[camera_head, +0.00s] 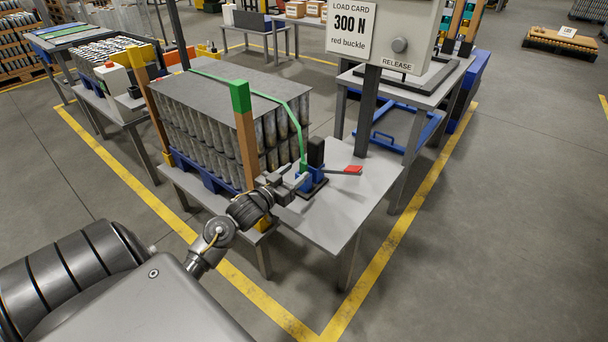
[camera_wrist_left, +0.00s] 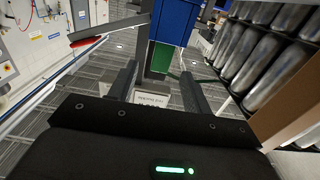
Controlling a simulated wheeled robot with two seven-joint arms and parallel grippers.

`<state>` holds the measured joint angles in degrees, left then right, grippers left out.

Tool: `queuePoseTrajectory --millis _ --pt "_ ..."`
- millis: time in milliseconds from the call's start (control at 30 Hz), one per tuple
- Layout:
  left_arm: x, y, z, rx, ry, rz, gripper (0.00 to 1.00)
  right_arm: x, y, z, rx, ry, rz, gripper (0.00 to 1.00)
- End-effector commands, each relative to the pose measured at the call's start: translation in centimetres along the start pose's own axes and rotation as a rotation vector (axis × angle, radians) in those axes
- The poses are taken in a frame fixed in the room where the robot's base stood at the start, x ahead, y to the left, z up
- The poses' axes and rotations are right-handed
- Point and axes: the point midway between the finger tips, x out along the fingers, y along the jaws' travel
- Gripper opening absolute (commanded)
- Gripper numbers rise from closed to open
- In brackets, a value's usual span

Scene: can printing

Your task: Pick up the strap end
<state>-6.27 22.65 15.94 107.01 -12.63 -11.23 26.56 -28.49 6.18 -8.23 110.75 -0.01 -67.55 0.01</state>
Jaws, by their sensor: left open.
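A green strap (camera_head: 284,102) runs over the stack of cans and down to a blue and black tool with a red lever (camera_head: 347,170) on the table. In the left wrist view, a flat green piece (camera_wrist_left: 163,57), which looks like the strap's end part, hangs below a blue block (camera_wrist_left: 175,20). My left gripper (camera_head: 298,183) is close beside the tool at the stack's corner. In the left wrist view its two fingers (camera_wrist_left: 160,88) are apart, with the green piece between and beyond their tips. Contact cannot be told. My right gripper is out of view.
The stack of cans (camera_head: 190,125) stands just left of the gripper, with an orange corner post (camera_head: 247,145) capped in green. The grey table (camera_head: 335,220) is clear to the front right. A load card (camera_head: 350,27) reads 300 N, red buckle.

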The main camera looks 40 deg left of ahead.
Motion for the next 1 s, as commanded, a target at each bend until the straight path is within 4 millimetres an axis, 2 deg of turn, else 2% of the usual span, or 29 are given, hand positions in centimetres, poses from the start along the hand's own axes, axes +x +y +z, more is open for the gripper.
queuePoseTrajectory --millis 133,433,733,767,1000 --pt "0.5 -0.1 0.0 0.0 0.0 -0.001 0.49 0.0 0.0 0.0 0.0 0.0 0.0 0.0" --pt "4.6 -0.2 -0.2 -0.001 0.001 -0.002 0.49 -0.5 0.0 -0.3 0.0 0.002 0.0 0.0" --pt "5.1 -0.2 -0.2 0.0 -0.001 -0.002 0.49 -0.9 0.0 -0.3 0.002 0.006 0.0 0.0" --pt "5.1 -0.2 -0.2 0.0 -0.001 -0.002 0.48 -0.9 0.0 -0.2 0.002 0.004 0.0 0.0" --pt "5.1 -0.2 -0.2 0.0 -0.001 -0.002 0.16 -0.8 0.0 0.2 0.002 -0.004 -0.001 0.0"
